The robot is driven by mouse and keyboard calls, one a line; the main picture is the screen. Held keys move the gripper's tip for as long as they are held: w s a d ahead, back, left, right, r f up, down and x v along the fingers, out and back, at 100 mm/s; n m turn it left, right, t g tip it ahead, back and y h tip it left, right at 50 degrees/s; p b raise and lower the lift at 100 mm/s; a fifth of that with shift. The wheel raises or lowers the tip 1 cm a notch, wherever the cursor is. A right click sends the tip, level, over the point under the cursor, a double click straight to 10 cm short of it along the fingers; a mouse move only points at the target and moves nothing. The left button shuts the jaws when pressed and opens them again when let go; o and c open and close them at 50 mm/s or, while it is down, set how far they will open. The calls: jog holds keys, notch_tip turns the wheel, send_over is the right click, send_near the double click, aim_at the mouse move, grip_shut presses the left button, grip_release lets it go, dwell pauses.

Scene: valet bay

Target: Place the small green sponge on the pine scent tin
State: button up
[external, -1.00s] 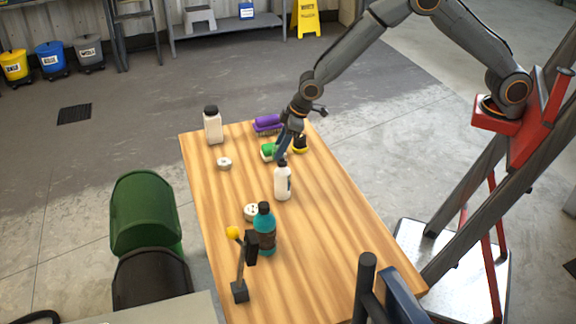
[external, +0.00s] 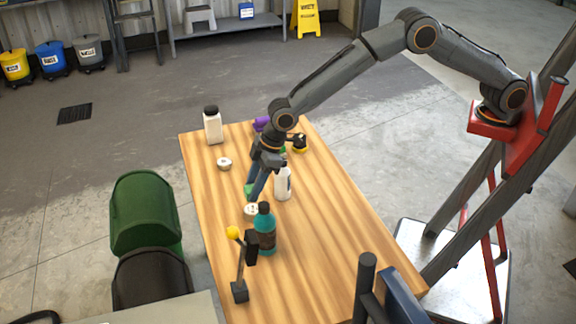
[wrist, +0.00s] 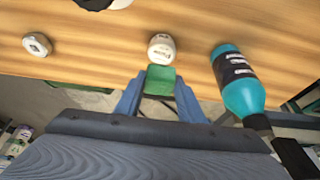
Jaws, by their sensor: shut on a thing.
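My gripper (external: 254,188) is shut on the small green sponge (external: 249,190), holding it above the table near the white bottle. In the wrist view the sponge (wrist: 160,80) sits between the two blue fingers. A round, pale tin (external: 251,210) stands just below the sponge in the external view, beside the teal bottle. In the wrist view this tin (wrist: 161,48) shows just past the sponge, which looks apart from it. A second similar tin (external: 224,164) stands farther back, also in the wrist view (wrist: 37,44). I cannot read which is pine scent.
The teal bottle (external: 265,232) stands close to the nearer tin. A white bottle (external: 283,183) stands right of my gripper. A white jar (external: 213,127) and a purple item (external: 261,124) are at the back.

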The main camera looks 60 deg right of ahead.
aim_at(255, 208)
jog(key=shift+f+p, duration=0.55)
jog(key=shift+f, duration=1.95)
jog(key=shift+f, duration=0.15)
jog(key=o, duration=1)
jog(key=shift+r, duration=0.55)
jog(key=b+v, duration=0.2)
jog(key=v, duration=0.9)
jog(key=shift+s+d+r, duration=0.1)
jog(key=shift+s, duration=0.05)
jog(key=shift+d, duration=0.1)
